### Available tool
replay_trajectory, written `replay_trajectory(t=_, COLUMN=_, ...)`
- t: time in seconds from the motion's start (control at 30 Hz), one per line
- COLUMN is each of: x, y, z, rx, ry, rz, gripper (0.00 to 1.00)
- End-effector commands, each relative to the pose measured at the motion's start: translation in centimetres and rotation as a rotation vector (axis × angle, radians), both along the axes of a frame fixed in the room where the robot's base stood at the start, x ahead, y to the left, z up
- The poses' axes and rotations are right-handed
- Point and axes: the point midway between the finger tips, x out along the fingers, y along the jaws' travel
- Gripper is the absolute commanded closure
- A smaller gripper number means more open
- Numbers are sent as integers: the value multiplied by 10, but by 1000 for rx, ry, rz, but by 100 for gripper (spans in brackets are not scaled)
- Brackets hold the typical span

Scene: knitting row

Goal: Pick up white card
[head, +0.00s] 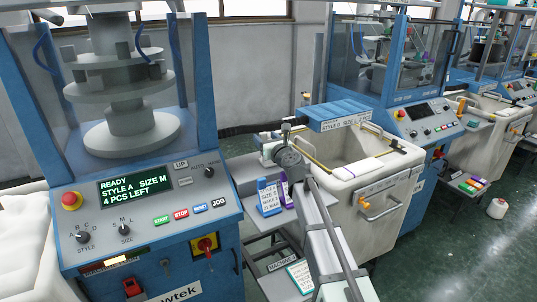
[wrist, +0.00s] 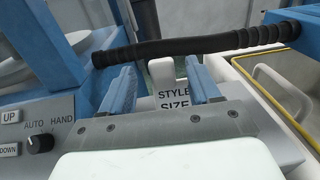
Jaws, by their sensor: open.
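In the wrist view, the white card (wrist: 161,73) stands between and beyond the two blue fingers of my open gripper (wrist: 165,82). Printed words "STYLE" and "SIZE" show below its white top; the lower part is hidden behind my gripper's grey plate. I see a gap on each side, and cannot tell any contact. In the head view, my arm reaches to the small shelf between the machine and the bin, and its fingers cannot be made out. A blue-edged card (head: 268,198) and a purple one (head: 285,192) stand there; which is the white card is unclear.
The knitting machine's panel (head: 128,190) stands close on the left. The cream bin (head: 345,165) is close on the right. A black corrugated hose (wrist: 200,43) crosses beyond my fingers. A lower shelf holds another card (head: 301,276). Open floor lies at the far right.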

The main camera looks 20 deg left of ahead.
Motion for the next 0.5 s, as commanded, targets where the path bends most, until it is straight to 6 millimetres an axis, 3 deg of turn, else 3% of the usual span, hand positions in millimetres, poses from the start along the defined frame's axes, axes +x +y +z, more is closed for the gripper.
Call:
replay_trajectory(t=0.2, x=24, y=18, z=-1, rx=-1, ry=1, rz=1, gripper=38)
replay_trajectory(t=0.5, x=24, y=19, z=-1, rx=-1, ry=0, rz=0, gripper=41)
